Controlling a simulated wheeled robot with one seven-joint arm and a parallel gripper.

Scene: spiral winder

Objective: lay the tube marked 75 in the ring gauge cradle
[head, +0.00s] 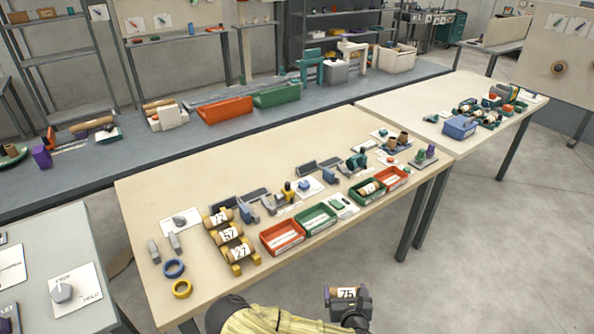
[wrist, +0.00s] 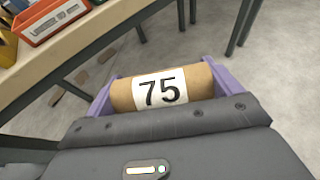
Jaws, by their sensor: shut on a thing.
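My gripper (head: 350,299) is shut on a brown cardboard tube (head: 332,295) with a white label reading 75. It holds the tube in the air off the table's front edge. In the wrist view the tube (wrist: 121,95) lies crosswise between the purple fingers, its label facing the camera. On the table, a yellow cradle (head: 236,269) bears tubes labelled 57 (head: 229,233) and 27 (head: 238,252), with another labelled tube (head: 217,217) behind them. A blue ring (head: 174,268) and a yellow ring (head: 182,289) lie flat to their left. I cannot tell which fixture is the ring gauge cradle.
A red bin (head: 282,237) and a green bin (head: 314,219) stand right of the tubes. More bins and fixtures continue rightward. The table's back left (head: 160,195) is mostly clear.

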